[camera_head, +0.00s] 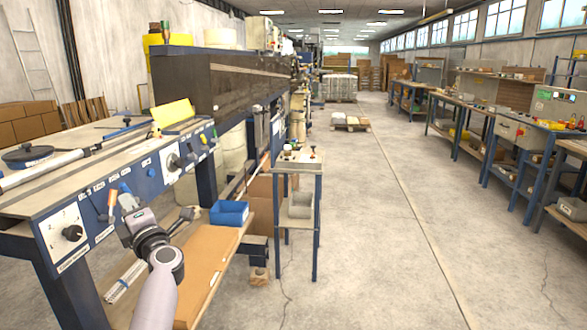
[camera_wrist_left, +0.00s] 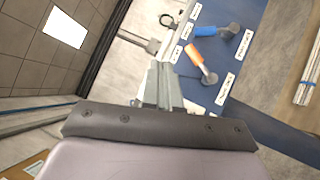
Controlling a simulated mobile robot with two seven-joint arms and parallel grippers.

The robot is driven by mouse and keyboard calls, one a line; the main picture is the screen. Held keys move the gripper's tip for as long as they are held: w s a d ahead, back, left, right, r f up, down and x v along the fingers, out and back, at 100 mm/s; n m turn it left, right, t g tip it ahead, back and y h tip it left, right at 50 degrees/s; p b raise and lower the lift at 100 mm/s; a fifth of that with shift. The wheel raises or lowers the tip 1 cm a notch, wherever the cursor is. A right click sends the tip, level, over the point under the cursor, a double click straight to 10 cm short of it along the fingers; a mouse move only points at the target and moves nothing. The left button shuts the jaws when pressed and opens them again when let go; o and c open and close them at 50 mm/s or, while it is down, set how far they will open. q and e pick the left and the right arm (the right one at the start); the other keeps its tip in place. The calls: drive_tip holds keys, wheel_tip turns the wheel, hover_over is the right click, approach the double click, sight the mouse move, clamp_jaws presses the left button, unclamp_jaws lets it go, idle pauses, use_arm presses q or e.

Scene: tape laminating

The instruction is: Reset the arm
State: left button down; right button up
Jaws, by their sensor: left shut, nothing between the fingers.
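My left arm comes in from the bottom of the head view, and its gripper (camera_head: 122,198) is in front of the blue control panel (camera_head: 145,180) of the long machine. In the left wrist view the fingers (camera_wrist_left: 160,75) are together with nothing between them. An orange-handled lever (camera_wrist_left: 196,54) and a blue-handled lever (camera_wrist_left: 208,31) are on the panel beyond the fingers and to their right. The gripper looks apart from both levers, though the exact gap is hard to judge. My right gripper is not in view.
A black knob (camera_head: 72,232) is on the panel's left end. Below stand a blue bin (camera_head: 229,213) and a brown cardboard sheet (camera_head: 205,258). A small table (camera_head: 298,165) stands to the right. The aisle floor (camera_head: 380,240) is clear.

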use_arm(q)
drive_tip(key=s+d+f+m+t+h, duration=0.1)
drive_tip(key=s+d+f+m+h, duration=0.35)
drive_tip(key=f+m, duration=0.35)
drive_tip(key=s+d+f+m+t+h, duration=0.1)
drive_tip(key=s+d+f+m+h, duration=0.3)
drive_tip(key=s+f+m+h, duration=0.3)
drive_tip(key=s+d+f+m+t+h, duration=0.1)
drive_tip(key=s+d+f+m+h, duration=0.3)
drive_tip(key=f+m, duration=0.5)
drive_tip(key=s+d+f+m+g+h, duration=0.1)
drive_tip(key=s+d+f+m+g, duration=0.1)
drive_tip(key=s+f, duration=0.2)
drive_tip(key=s+d+f+m+g, duration=0.2)
drive_tip(key=s+f+m, duration=0.1)
drive_tip(key=s, duration=0.7)
drive_tip(key=s+d+f+m+g+h, duration=0.1)
drive_tip(key=s+d+f+m+g, duration=0.1)
drive_tip(key=s, duration=0.4)
wheel_tip(320, 180, down, 3)
drive_tip(key=shift+s+r+m+g+h, duration=0.2)
drive_tip(key=shift+s+m+g+h, duration=0.1)
drive_tip(key=shift+s+g+h, duration=0.15)
